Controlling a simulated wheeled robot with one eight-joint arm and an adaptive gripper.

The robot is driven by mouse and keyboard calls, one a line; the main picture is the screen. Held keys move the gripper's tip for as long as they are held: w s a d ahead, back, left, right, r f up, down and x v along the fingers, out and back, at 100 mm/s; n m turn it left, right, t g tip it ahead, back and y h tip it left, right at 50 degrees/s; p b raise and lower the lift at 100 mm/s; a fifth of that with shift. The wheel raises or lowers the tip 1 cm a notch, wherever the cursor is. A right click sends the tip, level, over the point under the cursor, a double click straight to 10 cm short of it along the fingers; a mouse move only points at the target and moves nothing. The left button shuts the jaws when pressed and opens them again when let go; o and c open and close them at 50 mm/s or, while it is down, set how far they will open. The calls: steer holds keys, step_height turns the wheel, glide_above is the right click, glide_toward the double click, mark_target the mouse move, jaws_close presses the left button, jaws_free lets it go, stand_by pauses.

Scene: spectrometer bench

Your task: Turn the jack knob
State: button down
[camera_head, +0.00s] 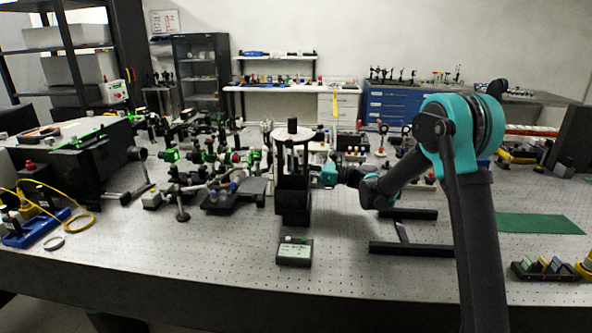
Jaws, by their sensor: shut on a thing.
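The jack (293,205) is a dark upright block standing on the perforated bench top near the middle of the head view. A pale round plate with a small black cylinder sits above it. My gripper (316,174) comes in from the right, level with the upper part of the jack, and its fingertips are against the jack's right side. It is shut on the jack knob there. The knob itself is mostly hidden by the fingers and too small to make out.
A small dark box with a pale green label (294,251) lies in front of the jack. A black frame (412,248) and a green mat (541,228) lie to the right. Optics on posts (190,155) crowd the left. The bench front is mostly clear.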

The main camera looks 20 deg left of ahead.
steer(key=m+t, duration=0.2)
steer(key=t, duration=0.1)
steer(key=shift+s+t, duration=0.15)
steer(key=shift+t, duration=0.25)
steer(key=shift+m+t+h, duration=0.4)
steer(key=shift+m+t, duration=0.6)
steer(key=shift+t, duration=0.2)
steer(key=c, duration=1.3)
jaws_free()
steer(key=shift+d, duration=0.15)
steer(key=v, duration=1.1)
steer(key=shift+d, duration=0.3)
